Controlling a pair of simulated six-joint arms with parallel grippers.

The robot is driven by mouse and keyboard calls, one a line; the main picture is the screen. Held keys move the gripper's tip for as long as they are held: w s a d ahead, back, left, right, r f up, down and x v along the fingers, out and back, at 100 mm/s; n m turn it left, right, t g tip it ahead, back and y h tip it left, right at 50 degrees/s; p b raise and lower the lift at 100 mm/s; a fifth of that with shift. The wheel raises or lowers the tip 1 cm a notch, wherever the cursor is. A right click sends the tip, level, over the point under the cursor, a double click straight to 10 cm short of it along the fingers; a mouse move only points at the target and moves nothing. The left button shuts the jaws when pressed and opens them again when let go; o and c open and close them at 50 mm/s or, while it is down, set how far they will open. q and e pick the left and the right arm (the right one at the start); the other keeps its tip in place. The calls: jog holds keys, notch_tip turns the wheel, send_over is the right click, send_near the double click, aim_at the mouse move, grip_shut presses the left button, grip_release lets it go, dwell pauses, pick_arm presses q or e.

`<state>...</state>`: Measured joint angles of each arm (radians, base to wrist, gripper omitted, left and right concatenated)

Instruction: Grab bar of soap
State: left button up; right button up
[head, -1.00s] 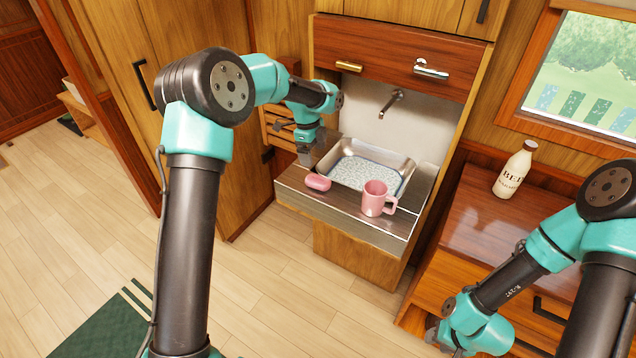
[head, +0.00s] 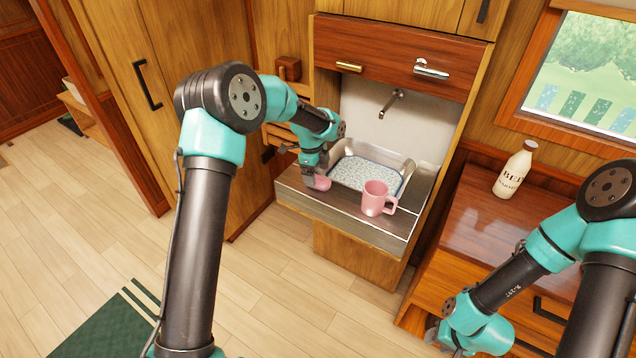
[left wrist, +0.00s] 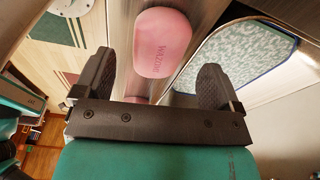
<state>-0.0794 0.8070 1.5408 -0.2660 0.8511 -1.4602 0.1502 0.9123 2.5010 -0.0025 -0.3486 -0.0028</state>
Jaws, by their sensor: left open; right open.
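The pink bar of soap (head: 323,184) lies on the metal counter at the front left of the sink, partly hidden behind my left gripper in the head view. My left gripper (head: 313,182) is over the soap, pointing down. In the left wrist view the soap (left wrist: 162,43) shows lettering and lies beyond and between the two open fingers (left wrist: 157,82); the fingers do not appear to touch it. My right gripper (head: 437,338) is low at the bottom of the head view, away from the soap, in front of the wooden cabinet.
A pink mug (head: 376,198) stands on the counter right of the soap. The sink basin (head: 402,168) with a speckled mat (head: 366,175) lies behind. A faucet (head: 392,102) juts from the wall. A cream bottle (head: 514,170) stands on the cabinet at right.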

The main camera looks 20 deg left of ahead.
aim_at(317, 179)
pick_arm(q)
jog(key=f, duration=0.3)
jog(key=shift+s+d+f, duration=0.1)
jog(key=shift+d+f, duration=0.05)
jog(key=shift+d, duration=0.05)
jog(key=c, duration=1)
